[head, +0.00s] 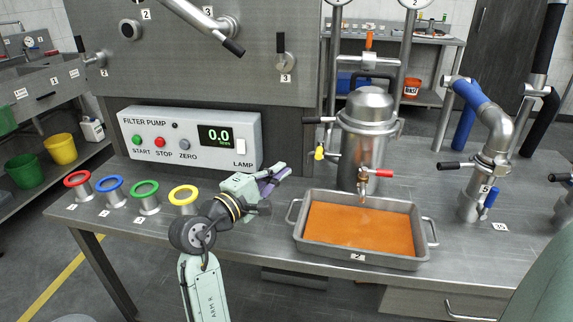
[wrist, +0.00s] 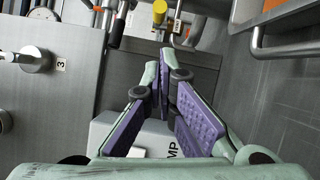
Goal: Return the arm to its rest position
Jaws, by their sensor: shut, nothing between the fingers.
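My arm rises from the bottom of the head view, bent at a dark joint. My gripper (head: 274,178) is over the bench, in front of the lamp end of the filter pump panel and left of the tray. In the wrist view my gripper (wrist: 165,75) shows two purple-padded fingers drawn together at the tips, with nothing between them. The pump panel (wrist: 112,128) lies beyond and partly behind the fingers, a few letters of its lettering showing. The head view does not show clearly whether the fingertips touch anything.
The filter pump panel (head: 190,138) stands behind. Red, blue, green and yellow rings (head: 184,195) line the bench's left. A tray (head: 365,262) of orange liquid sits right, beneath a steel vessel (head: 365,135) with a red-handled tap (head: 372,172). Pipe fittings (head: 484,170) stand farther right.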

